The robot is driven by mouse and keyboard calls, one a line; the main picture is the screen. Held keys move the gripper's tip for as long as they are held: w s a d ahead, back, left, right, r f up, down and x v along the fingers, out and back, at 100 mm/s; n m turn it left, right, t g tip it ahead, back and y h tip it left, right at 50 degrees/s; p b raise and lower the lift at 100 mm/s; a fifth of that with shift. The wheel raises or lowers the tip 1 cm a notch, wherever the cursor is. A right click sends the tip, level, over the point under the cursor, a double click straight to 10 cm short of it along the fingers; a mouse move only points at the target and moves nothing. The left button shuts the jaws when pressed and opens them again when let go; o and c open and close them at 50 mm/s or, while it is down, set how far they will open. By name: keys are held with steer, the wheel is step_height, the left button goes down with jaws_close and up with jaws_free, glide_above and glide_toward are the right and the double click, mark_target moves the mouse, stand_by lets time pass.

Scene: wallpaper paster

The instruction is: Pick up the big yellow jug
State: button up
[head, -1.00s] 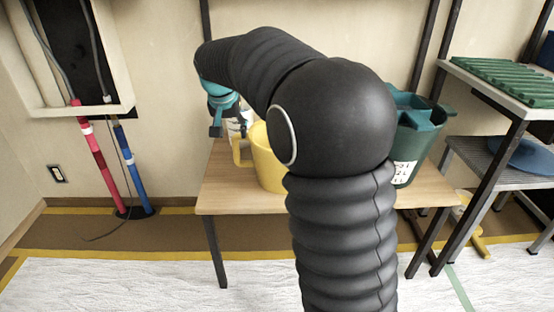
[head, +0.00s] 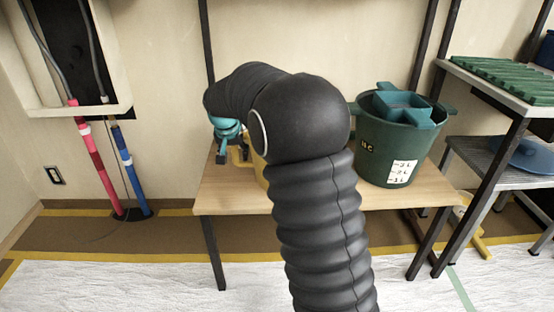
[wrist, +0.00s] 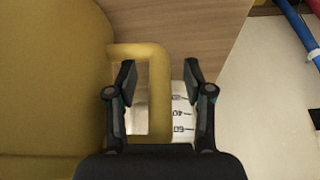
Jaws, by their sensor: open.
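The big yellow jug (wrist: 50,80) fills the left of the wrist view, with its loop handle (wrist: 159,95) pointing right. My gripper (wrist: 160,75) is open, with one finger on each side of the handle's outer bar. The left finger lies over the handle's opening and the right finger is outside it. I cannot tell whether either finger touches the bar.
The jug stands on a wooden table (head: 400,195). A green bucket (head: 385,145) holding a teal tray (head: 403,106) stands at the table's right. A white marked container (wrist: 180,112) shows below the gripper. Pink (head: 94,155) and blue (head: 125,160) pipes stand left of the table.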

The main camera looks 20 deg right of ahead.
steer(key=shift+w+f, duration=0.1)
steer(key=shift+f, duration=0.15)
jaws_close()
steer(key=shift+r, duration=0.1)
steer(key=shift+r, duration=0.1)
